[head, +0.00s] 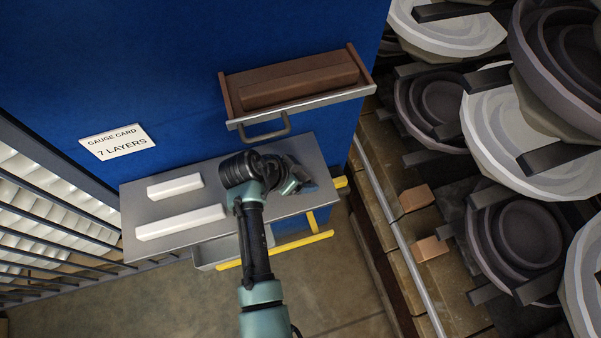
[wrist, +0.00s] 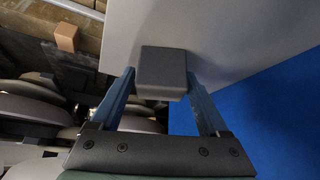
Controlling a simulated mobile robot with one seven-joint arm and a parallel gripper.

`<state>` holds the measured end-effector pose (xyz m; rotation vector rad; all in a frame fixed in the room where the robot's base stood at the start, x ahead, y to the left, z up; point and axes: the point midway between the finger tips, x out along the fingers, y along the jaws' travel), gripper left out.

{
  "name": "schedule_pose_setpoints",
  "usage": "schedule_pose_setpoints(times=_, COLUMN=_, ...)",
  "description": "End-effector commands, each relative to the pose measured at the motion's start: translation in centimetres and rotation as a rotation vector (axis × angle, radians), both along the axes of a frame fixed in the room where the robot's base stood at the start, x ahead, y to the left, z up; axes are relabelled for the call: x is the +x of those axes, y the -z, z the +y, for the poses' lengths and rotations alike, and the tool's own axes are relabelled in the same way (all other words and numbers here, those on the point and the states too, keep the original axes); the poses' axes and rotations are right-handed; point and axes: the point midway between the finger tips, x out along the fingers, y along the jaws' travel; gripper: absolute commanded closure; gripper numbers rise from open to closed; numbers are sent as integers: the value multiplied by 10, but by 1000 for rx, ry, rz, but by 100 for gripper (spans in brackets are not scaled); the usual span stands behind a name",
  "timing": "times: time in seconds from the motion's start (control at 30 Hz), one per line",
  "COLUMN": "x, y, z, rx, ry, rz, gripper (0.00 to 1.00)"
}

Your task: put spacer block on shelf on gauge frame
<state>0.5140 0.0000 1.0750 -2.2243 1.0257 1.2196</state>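The grey shelf (head: 225,195) of the gauge frame stands out from the blue panel in the head view. My gripper (head: 297,184) is over its right end, partly hidden by my own wrist. In the wrist view the spacer block (wrist: 161,72) is a dark grey box between the two blue fingertips of my gripper (wrist: 161,80). The fingers meet its left and right sides and look shut on it. The pale grey shelf surface (wrist: 235,30) lies just behind the block. I cannot tell whether the block touches it.
Two white bars (head: 175,187) (head: 181,222) lie on the shelf's left part. An open drawer (head: 298,85) with a handle juts out above. A gauge card (head: 117,142) reads "7 LAYERS". Yellow rails (head: 275,248) run below. Insulator stacks (head: 515,235) fill the right side.

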Motion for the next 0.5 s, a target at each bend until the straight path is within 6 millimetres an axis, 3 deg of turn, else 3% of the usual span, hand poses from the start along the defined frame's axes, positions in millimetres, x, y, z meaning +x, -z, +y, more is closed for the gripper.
schedule_pose_setpoints(times=0.5, x=-1, y=-9, z=2, rx=0, ry=0, rz=-3, gripper=8)
